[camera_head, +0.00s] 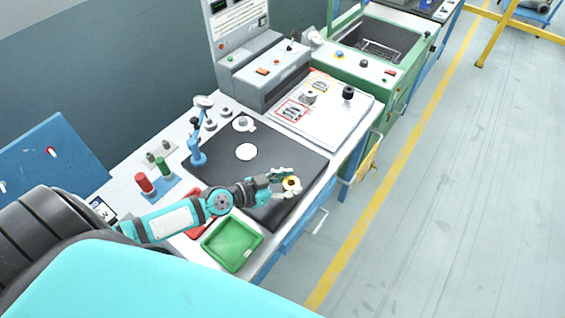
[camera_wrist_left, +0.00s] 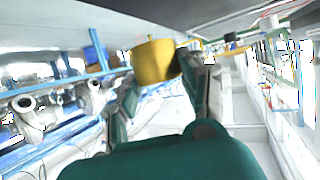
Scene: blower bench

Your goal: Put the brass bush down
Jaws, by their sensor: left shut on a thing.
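The brass bush (camera_head: 291,183) is a small gold ring in the head view, at the tip of my left gripper (camera_head: 284,184). In the left wrist view the bush (camera_wrist_left: 156,62) shows as a yellow cylinder between the two fingers of my left gripper (camera_wrist_left: 165,75), which is shut on it. In the head view the gripper and bush appear over the right front part of the black mat (camera_head: 268,152); their height above it is hard to tell. My right gripper is not in view.
A white disc (camera_head: 246,152) lies on the mat. A blue stand (camera_head: 197,150), red and green cylinders (camera_head: 145,183) and a white board (camera_head: 325,110) are around it.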

